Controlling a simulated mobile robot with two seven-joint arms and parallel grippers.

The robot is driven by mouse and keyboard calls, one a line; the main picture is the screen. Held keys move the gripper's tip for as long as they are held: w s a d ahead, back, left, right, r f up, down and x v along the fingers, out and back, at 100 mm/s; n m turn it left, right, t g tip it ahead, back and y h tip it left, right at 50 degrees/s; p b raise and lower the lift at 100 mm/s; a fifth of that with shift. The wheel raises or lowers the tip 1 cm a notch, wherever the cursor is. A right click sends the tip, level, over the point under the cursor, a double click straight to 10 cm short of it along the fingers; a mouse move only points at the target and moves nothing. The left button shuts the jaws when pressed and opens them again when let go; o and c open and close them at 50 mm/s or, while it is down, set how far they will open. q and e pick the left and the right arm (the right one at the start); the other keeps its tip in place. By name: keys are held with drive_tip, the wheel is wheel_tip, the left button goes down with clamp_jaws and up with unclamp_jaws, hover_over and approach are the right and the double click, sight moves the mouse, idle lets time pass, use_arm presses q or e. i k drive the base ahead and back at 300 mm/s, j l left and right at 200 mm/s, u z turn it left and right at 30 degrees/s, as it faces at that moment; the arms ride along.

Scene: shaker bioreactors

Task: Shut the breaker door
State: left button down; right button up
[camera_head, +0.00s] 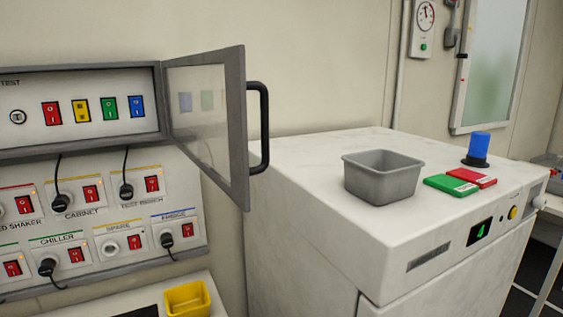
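The breaker door (205,112) is a clear panel in a grey frame with a black bar handle (262,125) near its free edge. It stands open, swung out from its hinge at the right side of the breaker box (80,110). Inside the box are red, yellow, green and blue switches and a round keyhole. Neither of my grippers shows in the head view.
Below the box is a panel of sockets (90,228) with plugs and red switches. A white machine (320,165) stands to the right, carrying a grey bin (383,178), green and red cards and a blue-capped item (478,146). A yellow tray (187,299) sits below.

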sight(233, 57)
drive_tip(key=u, duration=0.8)
drive_tip(key=l+u, duration=0.35)
drive_tip(key=k+l+u, duration=0.15)
drive_tip(key=u, duration=0.25)
drive_tip(key=k+l, duration=0.25)
drive_tip(key=l, duration=0.15)
drive_tip(key=k+l, duration=0.2)
drive_tip(key=l, duration=0.2)
drive_tip(key=k+l, duration=0.15)
drive_tip(key=k, duration=0.2)
drive_tip(key=k+l, duration=0.1)
drive_tip(key=k, duration=0.2)
drive_tip(key=i, duration=0.45)
